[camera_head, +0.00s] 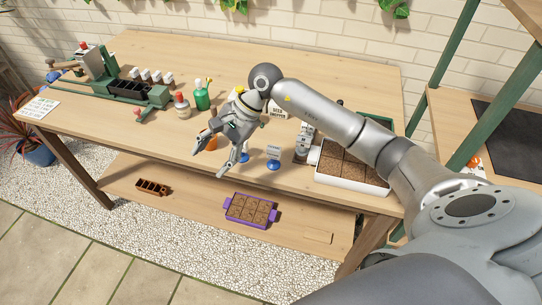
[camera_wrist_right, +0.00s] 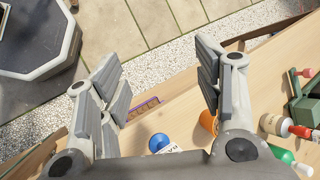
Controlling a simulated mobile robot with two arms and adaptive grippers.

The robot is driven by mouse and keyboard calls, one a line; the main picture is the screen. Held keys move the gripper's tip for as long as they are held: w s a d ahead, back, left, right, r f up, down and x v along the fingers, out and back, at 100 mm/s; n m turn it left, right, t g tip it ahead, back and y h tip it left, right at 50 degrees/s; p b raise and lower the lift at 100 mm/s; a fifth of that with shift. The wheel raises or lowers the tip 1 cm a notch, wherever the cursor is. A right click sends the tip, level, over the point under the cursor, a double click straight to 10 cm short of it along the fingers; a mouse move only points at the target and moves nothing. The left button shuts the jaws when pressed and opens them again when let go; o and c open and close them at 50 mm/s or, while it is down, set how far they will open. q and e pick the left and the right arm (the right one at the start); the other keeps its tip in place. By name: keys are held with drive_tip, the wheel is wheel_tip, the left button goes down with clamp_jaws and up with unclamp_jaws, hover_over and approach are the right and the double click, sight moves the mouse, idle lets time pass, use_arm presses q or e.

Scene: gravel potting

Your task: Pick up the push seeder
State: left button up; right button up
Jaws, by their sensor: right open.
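My right gripper (camera_head: 211,160) is open above the front middle of the wooden table, its fingers pointing down and toward the front edge. It also shows in the right wrist view (camera_wrist_right: 155,68), with nothing between its fingers. An orange object (camera_head: 212,143), partly hidden behind the gripper, may be the push seeder; I cannot tell for sure. In the right wrist view the orange object (camera_wrist_right: 208,121) is beside the finger on the right, partly covered by it. My left gripper is not in view.
A blue-based label stand (camera_head: 273,164) stands just right of the gripper. A green bottle (camera_head: 202,98) and a red-capped bottle (camera_head: 182,106) stand to the left. A white soil tray (camera_head: 351,182) is at right, below my arm. A purple tray (camera_head: 227,214) lies on the lower shelf.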

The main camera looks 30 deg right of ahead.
drive_tip(key=d+n+h, duration=0.2)
drive_tip(key=d+h, duration=0.3)
drive_tip(key=d, duration=0.5)
drive_tip(key=r+g+h, duration=0.1)
drive_tip(key=r+h, duration=0.1)
hover_over(274, 147)
drive_tip(key=shift+w+a+f, duration=0.1)
drive_tip(key=shift+w+f, duration=0.1)
drive_tip(key=shift+w, duration=0.05)
wheel_tip(274, 147, down, 4)
drive_tip(key=shift+s+f+p, duration=0.1)
drive_tip(key=shift+f+p, duration=0.15)
drive_tip(key=shift+p, duration=0.2)
drive_tip(key=shift+f, duration=0.35)
drive_tip(key=shift+s+f+p, duration=0.1)
drive_tip(key=shift+f+p, duration=0.25)
drive_tip(key=shift+f, duration=0.2)
wheel_tip(274, 147, down, 3)
drive_tip(key=shift+s+f+p, duration=0.15)
drive_tip(key=shift+p, duration=0.5)
drive_tip(key=shift+f, duration=0.5)
drive_tip(key=c, duration=1.1)
drive_tip(key=shift+c, duration=0.2)
